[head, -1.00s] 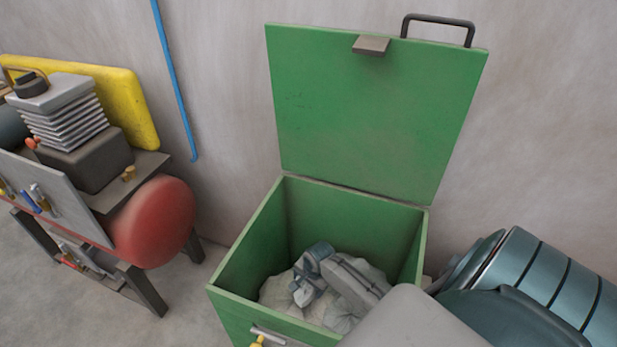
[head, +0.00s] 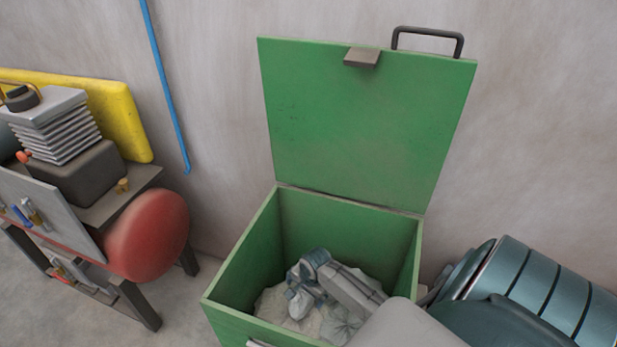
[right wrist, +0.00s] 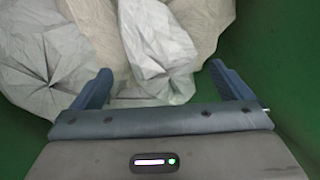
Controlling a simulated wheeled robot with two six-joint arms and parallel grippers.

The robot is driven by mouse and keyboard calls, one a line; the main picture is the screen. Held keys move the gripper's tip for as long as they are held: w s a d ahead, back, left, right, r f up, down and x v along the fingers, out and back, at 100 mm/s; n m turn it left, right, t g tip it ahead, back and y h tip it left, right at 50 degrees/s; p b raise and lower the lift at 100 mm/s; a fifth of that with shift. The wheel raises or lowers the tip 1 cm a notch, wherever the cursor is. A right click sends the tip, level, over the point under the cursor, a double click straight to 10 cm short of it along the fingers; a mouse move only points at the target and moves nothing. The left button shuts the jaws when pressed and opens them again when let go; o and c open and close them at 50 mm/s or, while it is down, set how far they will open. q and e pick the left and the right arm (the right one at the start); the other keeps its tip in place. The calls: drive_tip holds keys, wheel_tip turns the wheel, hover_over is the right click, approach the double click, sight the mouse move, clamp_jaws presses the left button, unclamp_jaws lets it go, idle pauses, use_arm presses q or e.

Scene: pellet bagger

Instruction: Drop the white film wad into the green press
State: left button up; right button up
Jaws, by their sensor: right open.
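The green press (head: 232,270) stands open against the wall, its lid (head: 365,120) raised. Several crumpled pale film wads (head: 268,306) lie inside it. My right gripper (head: 298,287) reaches down into the press, just above the wads. In the right wrist view my right gripper (right wrist: 162,82) has its two blue fingers wide apart. A white film wad (right wrist: 158,45) lies ahead of and partly between the fingers, with no finger closed on it. More pale wads (right wrist: 35,50) lie beside it. My left gripper is not in view.
The press walls stand close around my right gripper; a green wall (right wrist: 285,60) shows at right in the wrist view. A red tank (head: 148,235) on a stand, with a finned pump (head: 60,130), is at left. A yellow panel (head: 125,115) stands behind it.

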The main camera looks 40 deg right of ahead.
sight(310, 299)
wheel_tip(310, 299, up, 10)
drive_tip(key=s, duration=0.2)
drive_tip(key=shift+d, duration=0.15)
drive_tip(key=shift+f, duration=0.15)
